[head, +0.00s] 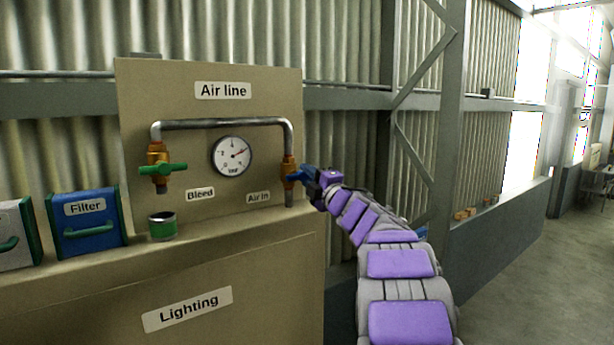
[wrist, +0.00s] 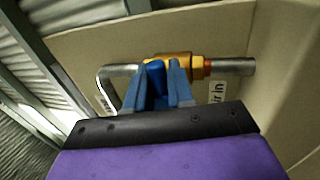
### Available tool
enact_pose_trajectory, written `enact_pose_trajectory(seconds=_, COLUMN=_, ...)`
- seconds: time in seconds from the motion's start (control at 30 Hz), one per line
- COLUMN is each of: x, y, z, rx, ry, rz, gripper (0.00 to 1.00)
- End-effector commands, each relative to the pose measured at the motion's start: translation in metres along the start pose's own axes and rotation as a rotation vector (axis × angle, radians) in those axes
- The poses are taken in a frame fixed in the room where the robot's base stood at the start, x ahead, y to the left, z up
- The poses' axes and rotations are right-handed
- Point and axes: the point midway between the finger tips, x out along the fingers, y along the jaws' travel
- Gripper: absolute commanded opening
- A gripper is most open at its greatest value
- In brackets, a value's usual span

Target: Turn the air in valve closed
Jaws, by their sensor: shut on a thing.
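The air in valve (head: 289,168) is a brass body on the right leg of the grey pipe, above the "Air in" label (head: 258,198). Its brass body also shows in the wrist view (wrist: 178,62), with the pipe running through it. My gripper (head: 306,175) reaches it from the right. In the wrist view, the two blue fingers of my gripper (wrist: 160,85) are shut on the blue valve handle (wrist: 156,80), one on each side. The fingers hide much of the handle, so I cannot tell its exact angle.
The bleed valve (head: 158,168) with a green handle is on the left pipe leg. A gauge (head: 231,156) sits between the valves. A green can (head: 162,226) and a blue filter box (head: 86,222) stand on the ledge at left. Open floor (head: 545,270) lies at right.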

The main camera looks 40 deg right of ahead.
Motion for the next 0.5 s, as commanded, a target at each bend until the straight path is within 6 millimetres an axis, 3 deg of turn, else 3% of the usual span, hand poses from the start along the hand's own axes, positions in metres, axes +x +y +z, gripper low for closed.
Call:
enact_pose_trajectory(seconds=0.03, x=-0.0006, y=-0.0082, z=0.0023, rx=0.004, ry=-0.004, rz=-0.013, gripper=0.00)
enact_pose_trajectory(seconds=0.17, x=-0.0006, y=-0.0085, z=0.0024, rx=0.004, ry=-0.004, rz=-0.013, gripper=0.00)
enact_pose_trajectory(seconds=0.2, x=-0.0006, y=-0.0086, z=0.0025, rx=0.004, ry=-0.004, rz=-0.014, gripper=0.24)
enact_pose_trajectory(seconds=0.37, x=-0.0004, y=-0.0070, z=0.0022, rx=0.003, ry=-0.004, rz=-0.011, gripper=0.39)
enact_pose_trajectory(seconds=0.5, x=-0.0006, y=-0.0047, z=0.0015, rx=0.002, ry=-0.003, rz=-0.007, gripper=0.39)
